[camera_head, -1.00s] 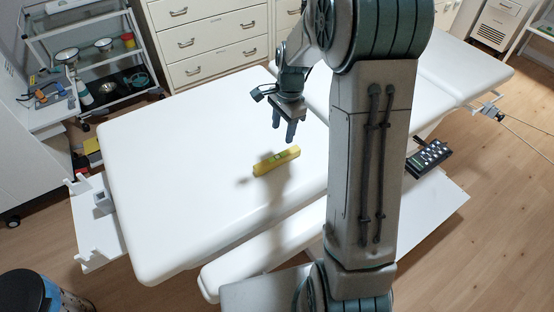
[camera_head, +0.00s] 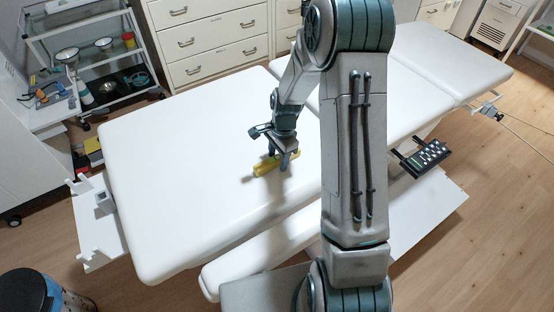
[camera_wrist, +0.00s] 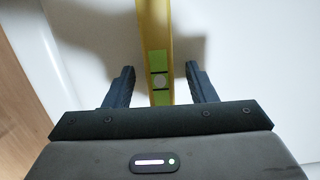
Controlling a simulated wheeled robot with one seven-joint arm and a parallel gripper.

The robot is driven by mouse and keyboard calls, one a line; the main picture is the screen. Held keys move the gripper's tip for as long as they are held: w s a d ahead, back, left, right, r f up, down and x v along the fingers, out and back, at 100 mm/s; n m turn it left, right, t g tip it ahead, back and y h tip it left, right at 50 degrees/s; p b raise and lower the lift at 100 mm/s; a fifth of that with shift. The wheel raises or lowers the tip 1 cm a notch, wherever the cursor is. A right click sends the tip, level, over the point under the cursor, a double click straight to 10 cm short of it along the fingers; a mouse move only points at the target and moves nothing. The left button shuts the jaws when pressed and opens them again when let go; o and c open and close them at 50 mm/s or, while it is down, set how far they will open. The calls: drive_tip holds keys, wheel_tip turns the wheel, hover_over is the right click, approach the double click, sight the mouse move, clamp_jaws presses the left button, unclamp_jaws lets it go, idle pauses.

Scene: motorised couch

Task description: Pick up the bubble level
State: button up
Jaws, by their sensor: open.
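The yellow bubble level (camera_head: 264,168) lies on the white couch top (camera_head: 180,190), with a green window showing in the wrist view (camera_wrist: 159,62). My gripper (camera_head: 283,165) is open and low over the level in the head view, hiding part of it. In the wrist view my gripper (camera_wrist: 160,80) has one finger on each side of the level. White gaps show between each finger and the level. I cannot tell whether the fingertips touch the couch.
The couch around the level is clear. A black hand control (camera_head: 424,157) is at the couch's right side. A shelf trolley (camera_head: 100,60) and a drawer cabinet (camera_head: 210,40) stand behind. A dark bin (camera_head: 30,290) is at front left.

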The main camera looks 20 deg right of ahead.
sight(276, 157)
clamp_jaws()
drive_tip(key=shift+r, duration=0.15)
drive_tip(key=shift+r, duration=0.6)
wheel_tip(276, 157, up, 3)
drive_tip(key=shift+w+f+b, duration=0.1)
drive_tip(key=shift+f+b, duration=0.05)
drive_tip(key=shift+b, duration=0.2)
drive_tip(key=s+d+r, duration=0.1)
drive_tip(key=d+r, duration=0.2)
drive_tip(key=d, duration=0.2)
drive_tip(key=s+d+r+b, duration=0.1)
drive_tip(key=d+r, duration=0.3)
drive_tip(key=d, duration=0.2)
drive_tip(key=shift+s+d, duration=0.2)
drive_tip(key=shift+s, duration=0.15)
